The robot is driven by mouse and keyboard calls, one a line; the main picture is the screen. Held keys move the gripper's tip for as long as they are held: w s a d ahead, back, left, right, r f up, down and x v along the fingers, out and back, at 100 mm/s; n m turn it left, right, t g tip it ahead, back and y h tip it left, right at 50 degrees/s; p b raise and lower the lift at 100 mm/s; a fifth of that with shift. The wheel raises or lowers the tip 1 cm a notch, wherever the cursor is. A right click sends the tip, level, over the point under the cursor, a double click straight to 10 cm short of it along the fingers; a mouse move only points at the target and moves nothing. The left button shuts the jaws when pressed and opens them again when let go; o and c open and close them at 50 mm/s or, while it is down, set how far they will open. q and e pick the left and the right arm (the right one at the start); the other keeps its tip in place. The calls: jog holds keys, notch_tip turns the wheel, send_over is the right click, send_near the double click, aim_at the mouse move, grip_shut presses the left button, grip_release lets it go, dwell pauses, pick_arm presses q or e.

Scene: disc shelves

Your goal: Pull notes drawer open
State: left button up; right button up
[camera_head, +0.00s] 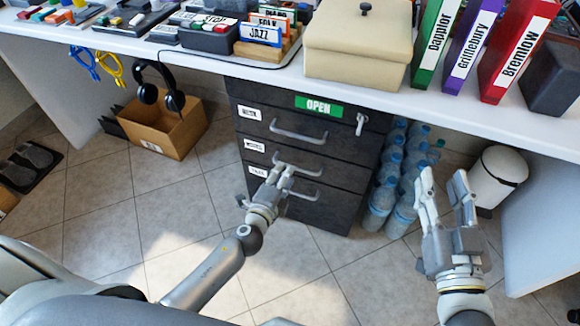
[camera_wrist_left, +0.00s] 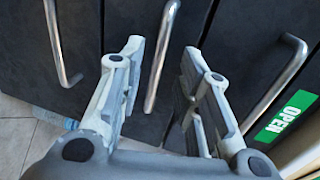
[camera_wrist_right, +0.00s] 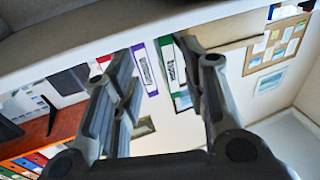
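A dark cabinet (camera_head: 345,205) under the desk has three drawers, each with a bar handle and a small white label. The labels are too small to read, so I cannot tell which is the notes drawer. My left gripper (camera_head: 283,170) is at the left part of the middle handle (camera_head: 312,170). In the left wrist view, the left gripper (camera_wrist_left: 162,50) is open, with this handle (camera_wrist_left: 160,65) between its fingers; contact is unclear. All drawers look shut. My right gripper (camera_head: 443,180) is open and empty, right of the cabinet.
A green OPEN sign (camera_head: 319,105) and a key (camera_head: 361,122) are on the cabinet's top drawer. Water bottles (camera_head: 383,192) stand right of the cabinet, then a white bin (camera_head: 497,178). A cardboard box (camera_head: 170,133) is left. The floor in front is clear.

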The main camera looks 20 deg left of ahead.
pick_arm(q)
jog(key=shift+b+x, duration=0.35)
jog(key=shift+x, duration=2.25)
pick_arm(e)
jog(key=shift+s+a+r+t+y, duration=0.15)
jog(key=shift+r+t, duration=0.4)
jog(key=shift+r, duration=0.35)
jog(key=shift+s+a+r+t+y, duration=0.15)
jog(key=shift+r+t, duration=0.4)
jog(key=shift+r, duration=0.35)
jog(key=shift+d, duration=0.1)
pick_arm(q)
grip_shut()
